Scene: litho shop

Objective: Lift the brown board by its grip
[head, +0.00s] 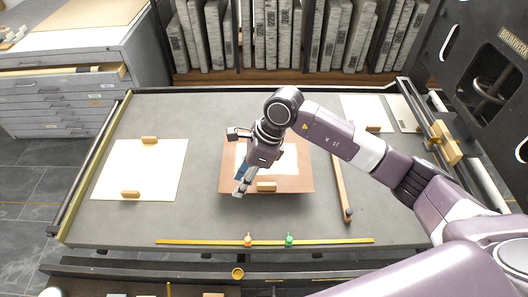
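The brown board (306,184) lies near the middle of the grey table, with a pale sheet (286,162) on it. Its small wooden grip (267,187) sits at the front edge and is visible. My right gripper (238,161) is over the left part of the board, left of the grip and apart from it in the picture. Its fingers are spread wide, with nothing seen between them. The gripper and wrist hide the board's upper left part. My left gripper is out of view.
A white sheet (140,172) with two wooden blocks lies at left. A wooden bar (342,190) lies right of the board. A yellow rule (195,241) with orange (248,240) and green (289,240) markers runs along the front. Black machinery (470,60) stands at right.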

